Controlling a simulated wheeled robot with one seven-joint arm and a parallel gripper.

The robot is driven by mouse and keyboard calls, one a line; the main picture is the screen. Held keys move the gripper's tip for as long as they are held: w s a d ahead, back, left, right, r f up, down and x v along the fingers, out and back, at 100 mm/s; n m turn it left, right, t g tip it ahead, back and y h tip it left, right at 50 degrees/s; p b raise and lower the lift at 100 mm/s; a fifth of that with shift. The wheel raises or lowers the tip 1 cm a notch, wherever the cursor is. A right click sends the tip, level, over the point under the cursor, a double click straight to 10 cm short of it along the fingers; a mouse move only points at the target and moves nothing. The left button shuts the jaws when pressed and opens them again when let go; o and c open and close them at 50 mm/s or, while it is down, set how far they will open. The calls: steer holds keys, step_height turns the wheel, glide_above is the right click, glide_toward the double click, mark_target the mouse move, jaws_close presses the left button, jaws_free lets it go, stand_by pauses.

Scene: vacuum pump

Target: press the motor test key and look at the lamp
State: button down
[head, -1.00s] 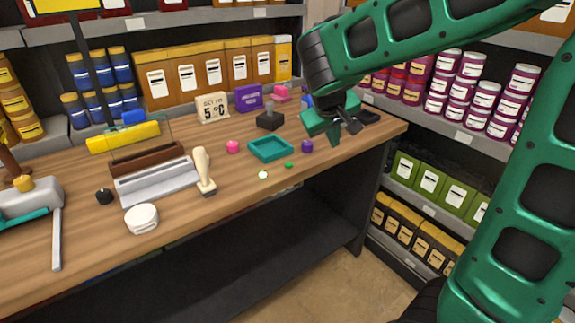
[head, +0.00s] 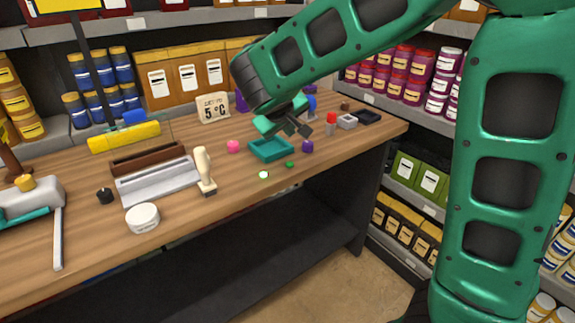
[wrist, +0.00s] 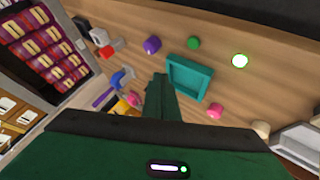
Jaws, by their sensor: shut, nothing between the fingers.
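My gripper (head: 303,129) is shut and empty, pointing down above the back of the bench by the teal tray. In the wrist view its fingers (wrist: 161,96) lie together beside the tray (wrist: 189,76). A small green button-like piece (head: 290,165) sits on the bench in front of the tray; it also shows in the wrist view (wrist: 193,43). Next to it is a small pale disc (head: 263,174), which in the wrist view (wrist: 240,60) looks white with a bright green rim. I cannot tell for certain which piece is the motor test key or the lamp.
Around the teal tray (head: 252,150) stand a pink knob (head: 233,146), a purple knob (head: 307,146) and a wooden-handled stamp (head: 204,168). The bench front by the pale disc is clear.

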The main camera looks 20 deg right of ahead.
steer(key=shift+f, duration=3.75)
steer(key=shift+f, duration=0.2)
steer(key=shift+f, duration=0.2)
steer(key=shift+f, duration=0.35)
steer(key=shift+r, duration=0.8)
steer(key=shift+r, duration=0.1)
steer(key=shift+r, duration=2.4)
steer(key=shift+d, duration=0.1)
